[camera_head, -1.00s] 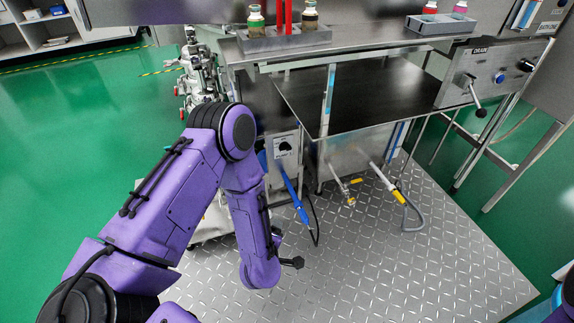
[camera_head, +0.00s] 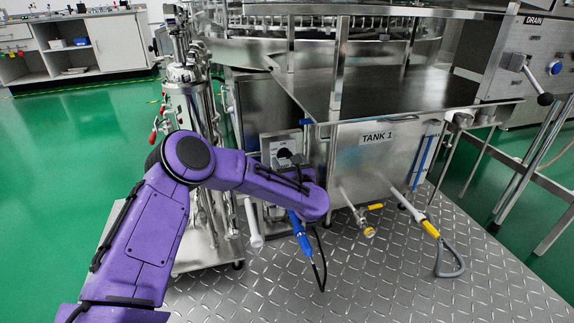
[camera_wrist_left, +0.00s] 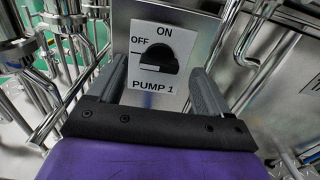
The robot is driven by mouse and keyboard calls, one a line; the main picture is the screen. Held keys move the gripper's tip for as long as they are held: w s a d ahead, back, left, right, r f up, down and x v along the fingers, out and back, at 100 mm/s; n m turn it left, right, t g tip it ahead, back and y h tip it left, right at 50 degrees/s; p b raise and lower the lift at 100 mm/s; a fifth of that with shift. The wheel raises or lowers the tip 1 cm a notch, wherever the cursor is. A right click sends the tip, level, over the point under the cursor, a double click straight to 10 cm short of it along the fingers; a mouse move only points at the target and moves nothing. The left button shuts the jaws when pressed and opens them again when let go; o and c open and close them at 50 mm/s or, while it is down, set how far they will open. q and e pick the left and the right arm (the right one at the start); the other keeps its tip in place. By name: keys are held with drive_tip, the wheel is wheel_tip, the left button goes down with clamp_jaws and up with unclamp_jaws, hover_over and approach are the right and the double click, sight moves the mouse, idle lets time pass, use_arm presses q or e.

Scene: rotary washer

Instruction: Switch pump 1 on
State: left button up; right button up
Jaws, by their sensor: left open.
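The pump 1 switch is a black rotary knob (camera_wrist_left: 158,60) on a white plate (camera_wrist_left: 143,33) marked ON at the top, OFF at the left and PUMP 1 below. I cannot tell for sure which mark the knob points to. My left gripper (camera_wrist_left: 158,66) is open, with one finger on each side of the knob in the left wrist view; contact is not clear. In the head view the plate (camera_head: 279,143) shows just beyond my left forearm, which hides most of the gripper. My right gripper is out of view.
The steel TANK 1 (camera_head: 385,160) stands right of the switch, with a valve (camera_head: 368,230) and a yellow-marked pipe (camera_head: 428,228) in front. Steel pipework (camera_head: 190,100) stands to the left. The diamond-plate floor (camera_head: 400,290) is mostly clear.

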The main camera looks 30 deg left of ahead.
sight(285, 156)
use_arm(q)
drive_tip(key=shift+b+x, duration=0.3)
drive_tip(key=shift+x, duration=1.2)
drive_tip(key=c, duration=1)
drive_tip(key=shift+c, duration=0.2)
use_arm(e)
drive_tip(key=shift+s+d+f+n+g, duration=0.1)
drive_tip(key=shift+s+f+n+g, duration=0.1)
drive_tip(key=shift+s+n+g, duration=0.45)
